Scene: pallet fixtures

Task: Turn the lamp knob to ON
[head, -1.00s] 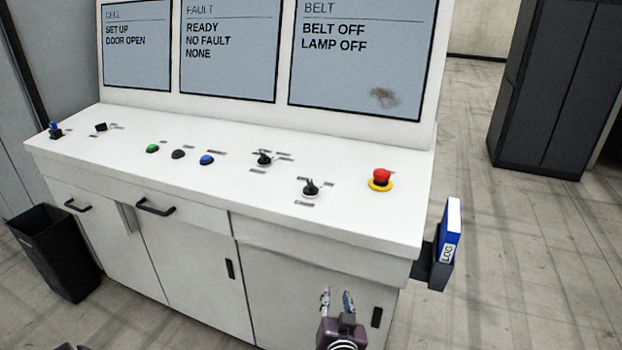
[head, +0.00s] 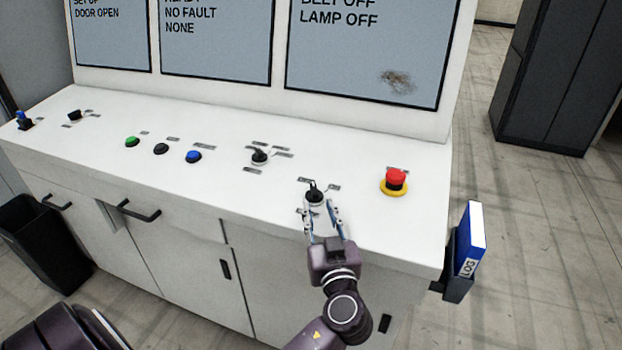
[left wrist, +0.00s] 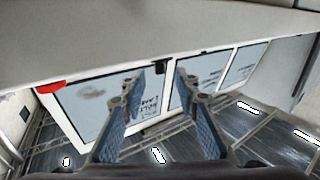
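A black selector knob (head: 314,196) on a pale base stands near the front of the white console (head: 120,102). Another black knob (head: 260,157) stands to its left. Their labels are too small to read, so I cannot tell which is the lamp knob. The belt screen (head: 365,55) reads LAMP OFF. My left gripper (head: 321,212) is open at the front of the right-hand knob, fingers apart. In the left wrist view a small black piece, apparently this knob (left wrist: 160,68), shows between the fingertips; contact is unclear. My right gripper is not in view.
A red emergency button (head: 396,178) with a yellow ring stands right of the knob. Green (head: 132,141), black (head: 161,148) and blue (head: 193,156) buttons sit to the left. A blue log binder (head: 469,240) hangs at the console's right end.

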